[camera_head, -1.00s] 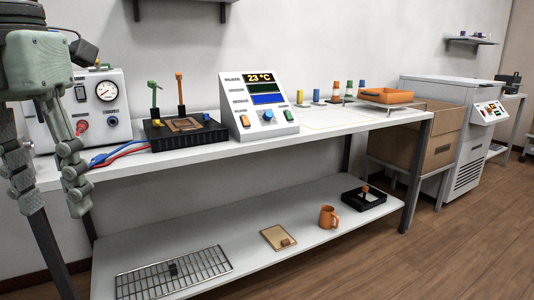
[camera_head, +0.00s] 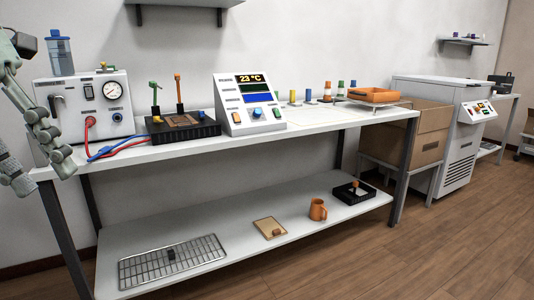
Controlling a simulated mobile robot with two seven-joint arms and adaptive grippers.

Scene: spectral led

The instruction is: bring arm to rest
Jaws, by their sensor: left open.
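My left gripper (camera_head: 44,177) is at the left edge of the head view, in front of the left end of the workbench (camera_head: 310,128). Its jointed grey fingers are spread apart and hold nothing. Part of the hand is cut off by the picture edge. My right gripper is not in view.
A gauge box (camera_head: 110,108) with a blue bottle (camera_head: 61,53) on top, a black fixture (camera_head: 182,132) and a display console (camera_head: 251,104) stand on the bench. An orange tray (camera_head: 374,96) is farther right. A lower shelf holds a wire rack (camera_head: 172,262) and a mug (camera_head: 318,210).

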